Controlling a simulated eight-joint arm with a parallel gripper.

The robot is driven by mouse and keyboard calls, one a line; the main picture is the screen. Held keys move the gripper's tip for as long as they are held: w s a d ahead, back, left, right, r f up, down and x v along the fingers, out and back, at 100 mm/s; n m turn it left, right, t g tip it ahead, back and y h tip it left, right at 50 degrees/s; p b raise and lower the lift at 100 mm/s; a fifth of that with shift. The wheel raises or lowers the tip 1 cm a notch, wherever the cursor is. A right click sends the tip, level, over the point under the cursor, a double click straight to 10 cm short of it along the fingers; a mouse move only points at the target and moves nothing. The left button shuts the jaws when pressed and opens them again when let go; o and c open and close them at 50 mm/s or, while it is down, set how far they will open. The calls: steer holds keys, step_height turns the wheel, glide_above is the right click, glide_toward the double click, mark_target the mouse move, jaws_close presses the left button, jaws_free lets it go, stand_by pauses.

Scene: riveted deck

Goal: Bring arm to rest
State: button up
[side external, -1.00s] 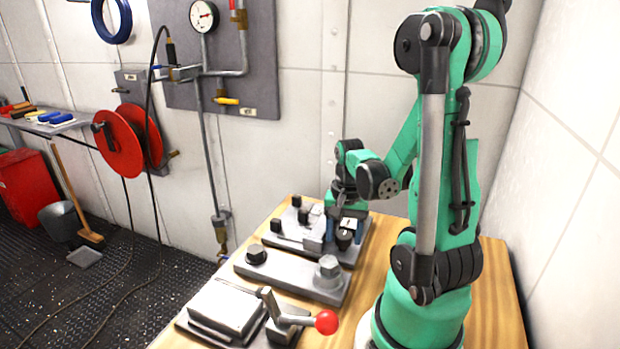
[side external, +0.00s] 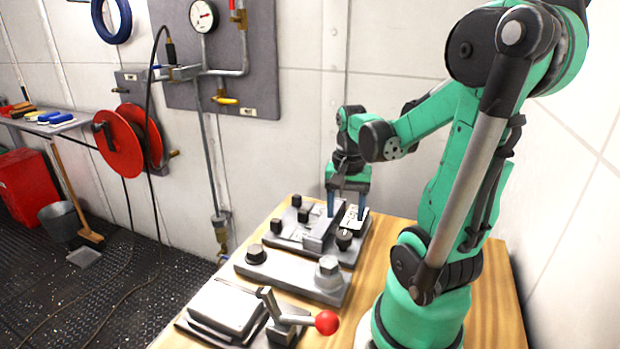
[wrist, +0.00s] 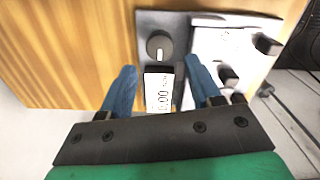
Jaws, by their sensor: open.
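My green arm reaches over the wooden bench (side external: 490,290) from its right side. My gripper (side external: 346,210) points down with two blue fingers spread apart and nothing held between them. It hangs just above the far grey fixture plate (side external: 285,238), which carries several black knobs and a white marked block (side external: 350,216). In the wrist view, my gripper (wrist: 160,70) has its open fingers on either side of the white block with dark digits (wrist: 158,92). A round dark knob (wrist: 159,45) shows beyond it. I cannot tell whether a fingertip touches anything.
A grey plate with two posts (side external: 290,278) lies in the middle of the bench. A clamp lever with a red ball (side external: 326,322) is at the front. The wall panel with gauge and pipes (side external: 250,60) stands behind. The air above the bench is clear.

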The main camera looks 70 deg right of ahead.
steer(key=w+a+r+n+t, duration=0.2)
steer(key=w+a+n+t, duration=0.1)
steer(key=w+a+n, duration=0.2)
steer(key=w+a+r+n+t, duration=0.3)
steer(key=w+a+n, duration=0.3)
steer(key=a+n, duration=0.4)
steer(key=a+t, duration=0.1)
steer(key=a, duration=0.2)
steer(key=shift+n, duration=0.3)
